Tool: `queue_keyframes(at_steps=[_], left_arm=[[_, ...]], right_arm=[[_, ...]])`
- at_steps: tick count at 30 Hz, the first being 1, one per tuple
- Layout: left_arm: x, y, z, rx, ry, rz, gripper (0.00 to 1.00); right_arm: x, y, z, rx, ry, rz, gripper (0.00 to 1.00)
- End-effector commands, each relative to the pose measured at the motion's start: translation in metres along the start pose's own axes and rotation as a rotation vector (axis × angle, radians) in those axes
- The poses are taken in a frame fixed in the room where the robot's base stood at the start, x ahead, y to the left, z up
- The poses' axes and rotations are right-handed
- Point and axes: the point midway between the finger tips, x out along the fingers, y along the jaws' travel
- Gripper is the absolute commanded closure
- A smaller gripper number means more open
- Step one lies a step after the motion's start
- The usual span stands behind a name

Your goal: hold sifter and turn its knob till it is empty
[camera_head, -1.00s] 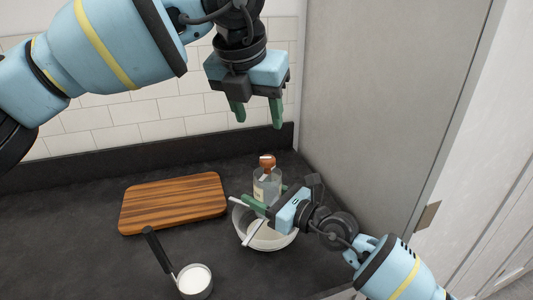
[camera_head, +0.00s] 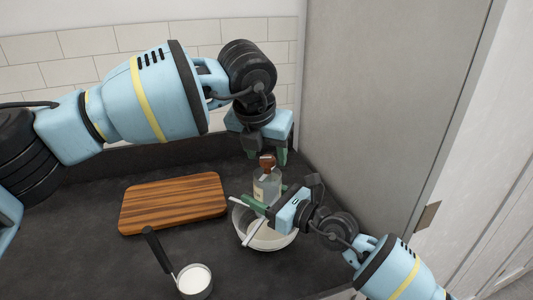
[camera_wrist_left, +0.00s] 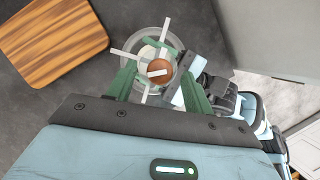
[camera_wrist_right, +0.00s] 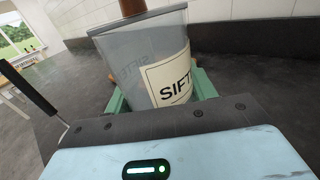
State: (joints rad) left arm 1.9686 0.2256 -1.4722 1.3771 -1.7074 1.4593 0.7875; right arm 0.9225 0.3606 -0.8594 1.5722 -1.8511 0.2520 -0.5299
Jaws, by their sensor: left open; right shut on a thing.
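The sifter (camera_head: 266,187) is a clear cup with a cream label, upright over the bowl. Its brown knob (camera_head: 267,162) is on top. My right gripper (camera_head: 264,200) is shut on the sifter's body; the right wrist view shows the cup (camera_wrist_right: 125,65) between its green fingers. My left gripper (camera_head: 267,156) is open and points down at the knob; in the left wrist view the knob (camera_wrist_left: 159,69) lies between its spread fingers, with no clear contact. The white bowl (camera_head: 275,240) is below, partly hidden by my right gripper. I cannot tell how much the sifter holds.
White bars (camera_wrist_left: 127,54) stick out around the sifter above the bowl. A wooden cutting board (camera_head: 172,203) lies to the left. A dark-handled cup (camera_head: 195,282) of white powder stands at the front. A grey panel (camera_head: 385,110) rises close on the right.

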Motion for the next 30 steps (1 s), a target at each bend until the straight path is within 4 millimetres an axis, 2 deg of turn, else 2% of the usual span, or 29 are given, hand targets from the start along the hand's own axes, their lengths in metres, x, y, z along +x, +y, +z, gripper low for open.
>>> queue_keyframes(at_steps=[4,13,23,30], left_arm=[[0.0077,-0.0002,0.0003,0.0,-0.002,0.0,0.48],[0.0092,-0.0001,0.0003,0.0,-0.002,0.0,0.5],[0.009,-0.0001,0.0002,0.0,-0.001,0.0,0.93],[0.009,0.0002,0.0002,0.019,0.0,-0.009,0.93]], right_arm=[[0.0,-0.0001,-0.0002,0.0,0.0,0.0,0.74],[0.0,-0.0001,-0.0002,0.0,0.0,0.0,0.74],[0.0,-0.0002,-0.0001,0.0,0.0,0.0,0.74],[-0.0001,-0.0003,-0.0001,0.0,0.0,-0.001,0.74]])
